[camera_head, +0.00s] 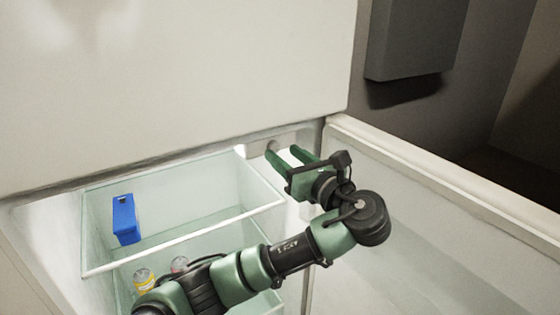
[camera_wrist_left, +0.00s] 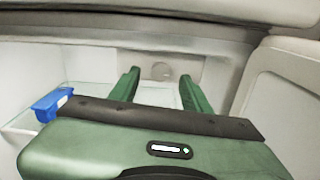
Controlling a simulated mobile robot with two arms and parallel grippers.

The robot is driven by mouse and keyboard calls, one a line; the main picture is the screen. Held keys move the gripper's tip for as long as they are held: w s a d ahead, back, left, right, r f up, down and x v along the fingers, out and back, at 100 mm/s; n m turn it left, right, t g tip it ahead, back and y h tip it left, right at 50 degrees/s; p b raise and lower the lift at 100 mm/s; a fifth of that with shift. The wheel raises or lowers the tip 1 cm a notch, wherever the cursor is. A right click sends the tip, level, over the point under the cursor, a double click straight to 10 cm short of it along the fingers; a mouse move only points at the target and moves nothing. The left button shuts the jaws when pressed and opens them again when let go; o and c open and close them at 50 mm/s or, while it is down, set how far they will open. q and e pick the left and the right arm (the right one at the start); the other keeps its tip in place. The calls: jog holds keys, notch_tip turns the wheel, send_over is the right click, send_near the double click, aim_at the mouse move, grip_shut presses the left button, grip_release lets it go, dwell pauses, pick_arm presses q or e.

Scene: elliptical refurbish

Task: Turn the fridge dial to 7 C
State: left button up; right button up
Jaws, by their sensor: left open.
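The fridge dial (camera_wrist_left: 161,70) is a small round grey knob on the pale back wall of the open fridge, seen between my fingers in the left wrist view. Its markings are too small to read. In the head view the dial (camera_head: 271,146) shows faintly just beyond the fingertips. My left gripper (camera_head: 283,153) is open and empty, reaching into the upper right of the fridge with its fingers pointing at that wall. In the left wrist view the gripper (camera_wrist_left: 160,78) has one finger on each side of the dial, apparently short of it. My right gripper is not in view.
A glass shelf (camera_head: 185,240) holds a blue box (camera_head: 125,219) at left; the box (camera_wrist_left: 52,104) also shows in the left wrist view. A yellow-capped jar (camera_head: 144,279) stands lower. The open fridge door (camera_head: 440,190) is close on the right, and the upper cabinet front (camera_head: 170,80) overhangs.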

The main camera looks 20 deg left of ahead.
aim_at(274, 147)
pick_arm(q)
jog(key=shift+b+x, duration=0.5)
jog(key=shift+x, duration=0.7)
jog(key=shift+w+a, duration=0.15)
jog(key=shift+a, duration=0.05)
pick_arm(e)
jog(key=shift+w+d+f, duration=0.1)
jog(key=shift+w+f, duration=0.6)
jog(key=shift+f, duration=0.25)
pick_arm(q)
grip_shut()
jog(key=shift+r+n+p, duration=0.15)
jog(key=shift+n+p, duration=0.95)
jog(key=shift+n, duration=1.1)
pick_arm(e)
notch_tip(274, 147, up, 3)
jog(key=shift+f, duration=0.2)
